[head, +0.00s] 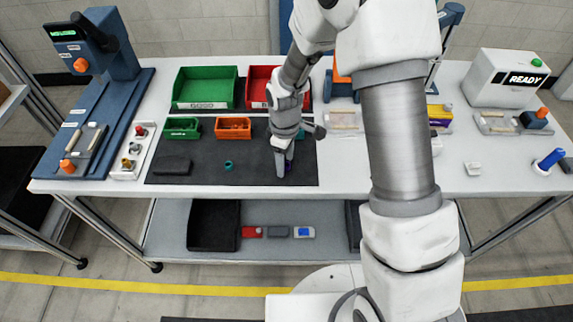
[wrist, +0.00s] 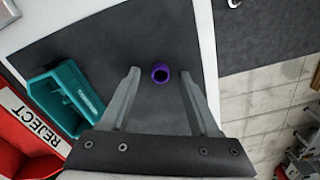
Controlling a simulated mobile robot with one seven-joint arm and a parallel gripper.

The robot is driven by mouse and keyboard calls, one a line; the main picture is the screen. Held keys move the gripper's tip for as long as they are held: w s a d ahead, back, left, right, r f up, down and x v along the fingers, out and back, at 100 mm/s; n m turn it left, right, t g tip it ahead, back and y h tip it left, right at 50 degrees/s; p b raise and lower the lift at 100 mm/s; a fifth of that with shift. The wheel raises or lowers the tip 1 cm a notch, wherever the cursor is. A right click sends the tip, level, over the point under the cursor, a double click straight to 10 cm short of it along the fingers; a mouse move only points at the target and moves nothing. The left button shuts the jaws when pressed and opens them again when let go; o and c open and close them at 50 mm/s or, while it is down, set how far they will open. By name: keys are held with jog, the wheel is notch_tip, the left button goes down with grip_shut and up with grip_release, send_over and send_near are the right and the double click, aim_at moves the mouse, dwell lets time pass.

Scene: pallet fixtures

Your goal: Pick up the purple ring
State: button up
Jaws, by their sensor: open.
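The purple ring (wrist: 153,74) lies on the dark mat (wrist: 95,45) in the wrist view, between and a little beyond my open fingertips. In the head view only a small purple part of the ring (head: 289,167) shows beside my fingers. My gripper (wrist: 160,75) is open and empty, with one finger on each side of the ring in the wrist picture. In the head view my gripper (head: 282,173) points down over the right part of the mat. The exact height of the fingertips above the mat is hard to tell.
A teal bin (wrist: 62,100) and a red REJECT bin (wrist: 25,140) stand near the gripper. A teal ring (head: 228,166) lies left on the mat. Green (head: 182,128) and orange (head: 233,128) small bins stand behind it. The mat's front middle is clear.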

grip_shut()
jog(key=shift+r, duration=0.1)
dwell(0.3)
